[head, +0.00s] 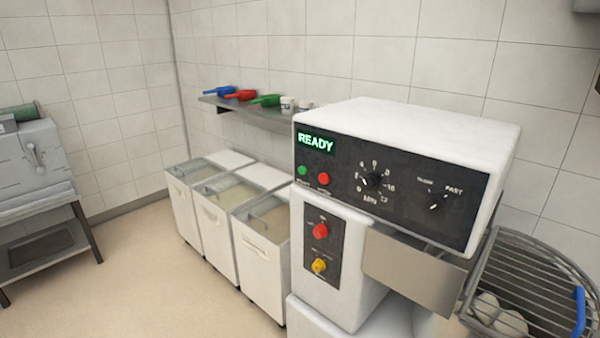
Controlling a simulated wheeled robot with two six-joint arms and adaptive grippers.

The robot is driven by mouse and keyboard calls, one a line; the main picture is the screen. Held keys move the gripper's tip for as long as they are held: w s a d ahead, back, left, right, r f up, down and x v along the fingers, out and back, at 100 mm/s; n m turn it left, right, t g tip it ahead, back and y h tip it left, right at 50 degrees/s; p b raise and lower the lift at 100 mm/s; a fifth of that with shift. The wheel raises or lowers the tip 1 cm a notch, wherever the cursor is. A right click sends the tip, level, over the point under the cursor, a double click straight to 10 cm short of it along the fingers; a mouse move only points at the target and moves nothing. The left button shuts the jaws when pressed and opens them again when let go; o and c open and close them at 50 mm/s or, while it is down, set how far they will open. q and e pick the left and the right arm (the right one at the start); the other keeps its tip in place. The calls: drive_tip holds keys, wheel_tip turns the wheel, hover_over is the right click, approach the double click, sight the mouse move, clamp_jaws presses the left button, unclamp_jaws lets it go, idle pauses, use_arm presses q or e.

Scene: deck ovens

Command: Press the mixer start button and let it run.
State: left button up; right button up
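The white mixer (420,122) stands at the right in the head view. Its dark front panel has a display (316,142) lit green with the word READY. Below the display are a small green button (302,170) and a red button (323,178) beside it. A timer dial (374,180) and a speed knob (438,201) sit to the right. A lower panel on the column carries a larger red button (320,231) and a yellow one (319,265). The button labels are too small to read. Neither of my grippers is in view.
A wire guard (530,285) with a blue handle (579,312) is at the lower right, with pale round lumps below. Three white bins (262,270) stand left of the mixer. A wall shelf (250,112) holds coloured scoops. A grey machine (35,165) is far left. Open floor lies between.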

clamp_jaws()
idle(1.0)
